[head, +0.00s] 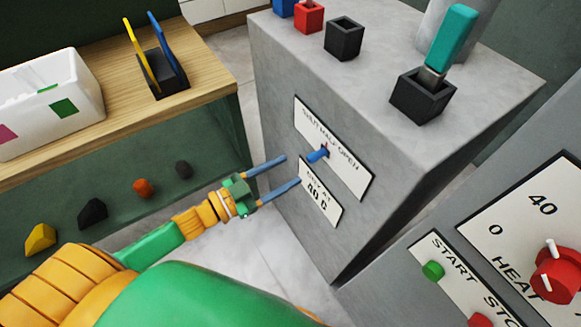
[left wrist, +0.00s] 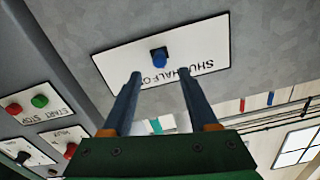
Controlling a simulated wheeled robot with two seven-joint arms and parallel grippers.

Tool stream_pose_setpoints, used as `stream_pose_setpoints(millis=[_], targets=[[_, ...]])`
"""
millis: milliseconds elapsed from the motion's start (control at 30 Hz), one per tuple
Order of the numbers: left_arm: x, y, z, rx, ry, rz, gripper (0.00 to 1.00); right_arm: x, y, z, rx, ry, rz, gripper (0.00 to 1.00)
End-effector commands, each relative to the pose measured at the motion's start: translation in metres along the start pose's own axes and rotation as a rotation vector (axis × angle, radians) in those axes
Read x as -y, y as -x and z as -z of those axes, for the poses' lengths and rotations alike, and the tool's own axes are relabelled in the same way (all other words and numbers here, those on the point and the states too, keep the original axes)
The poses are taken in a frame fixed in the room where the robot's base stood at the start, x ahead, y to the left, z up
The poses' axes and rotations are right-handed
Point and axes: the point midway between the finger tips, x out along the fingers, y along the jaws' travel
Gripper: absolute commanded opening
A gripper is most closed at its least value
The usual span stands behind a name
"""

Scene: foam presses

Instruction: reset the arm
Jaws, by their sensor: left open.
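My left gripper (head: 284,172) reaches in from the lower left in the head view, with its two blue fingers apart and nothing between them. Its fingertips are close to the front face of the grey press cabinet (head: 285,85), just left of a small blue lever (head: 317,155) on a white plate (head: 345,160) marked shut, half, open. In the left wrist view the open fingers (left wrist: 160,75) point toward the same plate, and the blue knob end (left wrist: 159,58) shows between and beyond the fingertips. I cannot tell whether they touch the plate. My right gripper does not show.
A wooden bench (head: 215,90) at left holds a white box (head: 45,100) and a black holder (head: 165,90). A control panel (head: 480,260) with a red knob (head: 558,275) and green button (head: 433,270) is at right.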

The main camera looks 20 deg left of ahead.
Motion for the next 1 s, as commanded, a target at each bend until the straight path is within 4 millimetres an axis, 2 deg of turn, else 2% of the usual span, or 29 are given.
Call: stream_pose_setpoints(millis=[267, 333, 367, 433, 467, 500, 567, 600, 633, 667, 700, 733, 800, 900, 1000], targets=[[0.000, 0.000, 0.000, 0.001, 0.000, 0.001, 0.59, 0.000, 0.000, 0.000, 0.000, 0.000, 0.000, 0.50], [0.004, 0.001, -0.010, 0.027, 0.005, 0.024, 0.59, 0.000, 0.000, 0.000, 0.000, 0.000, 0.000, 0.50], [0.008, 0.003, -0.022, 0.057, 0.010, 0.049, 0.59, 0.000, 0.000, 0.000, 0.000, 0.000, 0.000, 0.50], [0.020, 0.014, -0.068, 0.181, 0.035, 0.141, 0.59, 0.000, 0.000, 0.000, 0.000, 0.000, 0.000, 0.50], [0.024, 0.022, -0.095, 0.257, 0.053, 0.189, 0.59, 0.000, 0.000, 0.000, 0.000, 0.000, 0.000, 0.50], [0.025, 0.038, -0.134, 0.373, 0.080, 0.251, 0.59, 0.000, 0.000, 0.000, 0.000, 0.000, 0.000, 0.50], [0.015, 0.069, -0.191, 0.557, 0.130, 0.323, 0.59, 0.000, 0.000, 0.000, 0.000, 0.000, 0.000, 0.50], [0.001, 0.092, -0.225, 0.681, 0.167, 0.354, 0.59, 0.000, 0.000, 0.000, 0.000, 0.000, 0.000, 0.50], [-0.013, 0.110, -0.248, 0.773, 0.196, 0.369, 0.59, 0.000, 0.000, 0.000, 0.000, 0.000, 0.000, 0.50], [-0.030, 0.128, -0.269, 0.865, 0.226, 0.376, 0.59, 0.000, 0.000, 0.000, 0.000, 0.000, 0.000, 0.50], [-0.055, 0.152, -0.291, 0.980, 0.267, 0.376, 0.59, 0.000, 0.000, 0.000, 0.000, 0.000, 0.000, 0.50], [-0.075, 0.169, -0.305, 1.062, 0.297, 0.369, 0.59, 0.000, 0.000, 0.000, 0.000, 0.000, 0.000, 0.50], [-0.121, 0.204, -0.326, 1.226, 0.363, 0.338, 0.59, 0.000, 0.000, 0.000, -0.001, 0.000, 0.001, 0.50], [-0.173, 0.240, -0.337, 1.390, 0.431, 0.281, 0.59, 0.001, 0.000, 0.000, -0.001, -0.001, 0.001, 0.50], [-0.202, 0.258, -0.338, 1.474, 0.468, 0.241, 0.59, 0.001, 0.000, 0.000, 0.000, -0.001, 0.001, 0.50]])
